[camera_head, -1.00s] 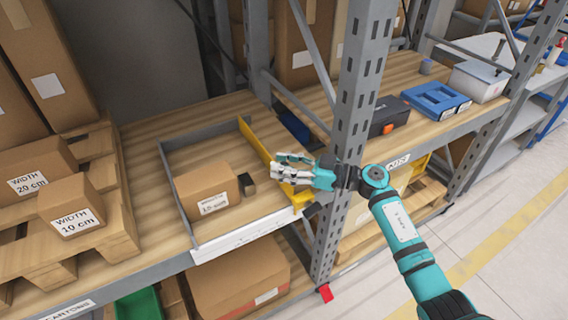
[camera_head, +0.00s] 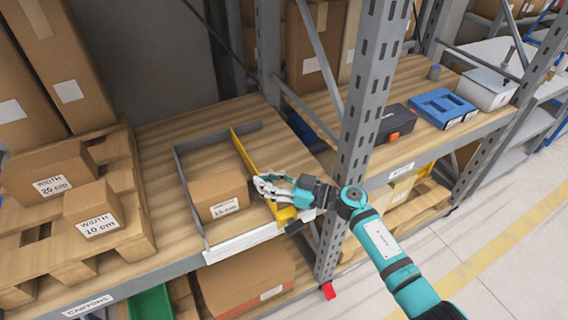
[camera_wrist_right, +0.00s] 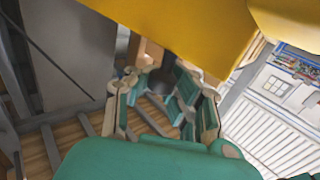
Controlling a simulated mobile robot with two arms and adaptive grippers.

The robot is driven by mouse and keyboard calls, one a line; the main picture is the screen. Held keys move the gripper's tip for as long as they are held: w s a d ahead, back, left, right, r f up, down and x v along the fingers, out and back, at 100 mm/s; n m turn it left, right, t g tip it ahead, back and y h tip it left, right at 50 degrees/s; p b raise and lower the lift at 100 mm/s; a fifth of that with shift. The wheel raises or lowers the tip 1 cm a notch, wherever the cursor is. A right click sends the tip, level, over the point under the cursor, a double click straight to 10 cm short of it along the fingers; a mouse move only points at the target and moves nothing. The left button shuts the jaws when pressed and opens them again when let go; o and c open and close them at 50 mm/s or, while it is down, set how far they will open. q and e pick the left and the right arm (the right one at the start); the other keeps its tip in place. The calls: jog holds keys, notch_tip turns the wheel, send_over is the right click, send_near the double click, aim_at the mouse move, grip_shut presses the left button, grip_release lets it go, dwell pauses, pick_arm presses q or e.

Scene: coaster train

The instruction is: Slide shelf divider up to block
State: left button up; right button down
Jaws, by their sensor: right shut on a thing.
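The shelf divider (camera_head: 244,153) is an upright yellow plate on the wooden shelf, with a yellow foot (camera_head: 286,214) at the front. In the right wrist view, the yellow divider (camera_wrist_right: 180,25) fills the top. My left gripper is not in view.
Cartons marked 20 cm (camera_head: 50,172) and 10 cm (camera_head: 92,207) stand on a pallet at left. A grey rack post (camera_head: 368,110) rises close to my right arm. Blue and dark cases (camera_head: 440,106) lie on the right shelf. Bare shelf lies right of the divider.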

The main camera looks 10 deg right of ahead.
jog(key=shift+s+a, duration=0.4)
jog(key=shift+a, duration=0.35)
jog(key=shift+s+a+f, duration=0.1)
jog(key=shift+a, duration=0.1)
jog(key=shift+f, duration=0.15)
jog(key=c, duration=1.7)
grip_release()
jog(key=o, duration=0.6)
jog(key=shift+s+d, duration=0.1)
jog(key=shift+s, duration=0.15)
jog(key=shift+c, duration=0.2)
jog(key=shift+w+r, duration=0.15)
jog(key=shift+r, duration=0.05)
jog(key=shift+d, duration=0.1)
